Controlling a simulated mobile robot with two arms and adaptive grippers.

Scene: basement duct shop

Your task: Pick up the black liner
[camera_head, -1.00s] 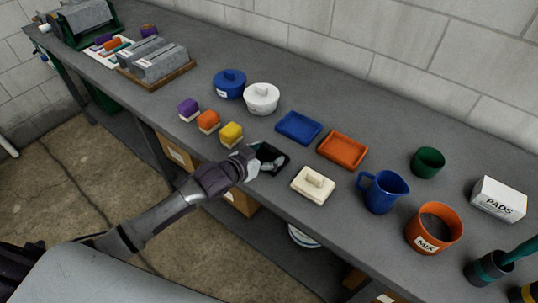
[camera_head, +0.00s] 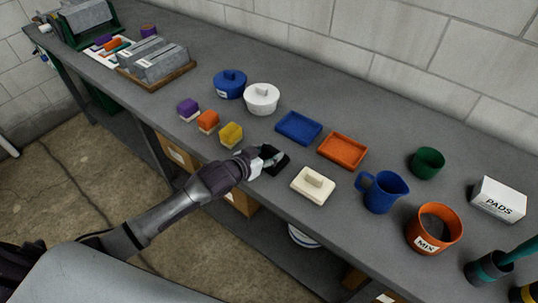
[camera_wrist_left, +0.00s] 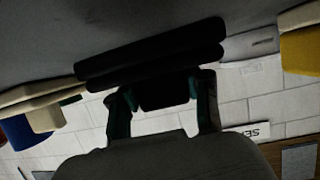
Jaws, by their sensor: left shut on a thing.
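The black liner (camera_head: 277,164) is a small, dark, shallow tray at the front edge of the bench, left of the cream lidded dish (camera_head: 313,186). My left gripper (camera_head: 262,160) reaches it from the front left and is shut on it. The fingers cover part of it in the head view. In the left wrist view the liner (camera_wrist_left: 150,58) is a dark wide shape, with the two fingertips (camera_wrist_left: 163,90) at its edge. I cannot tell whether it is clear of the bench. My right gripper is not in view.
A yellow block (camera_head: 231,134) stands close to the left, a blue tray (camera_head: 298,128) and an orange tray (camera_head: 342,150) behind. A blue jug (camera_head: 382,191) and an orange MIX tub (camera_head: 434,228) stand to the right. The bench behind the trays is mostly clear.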

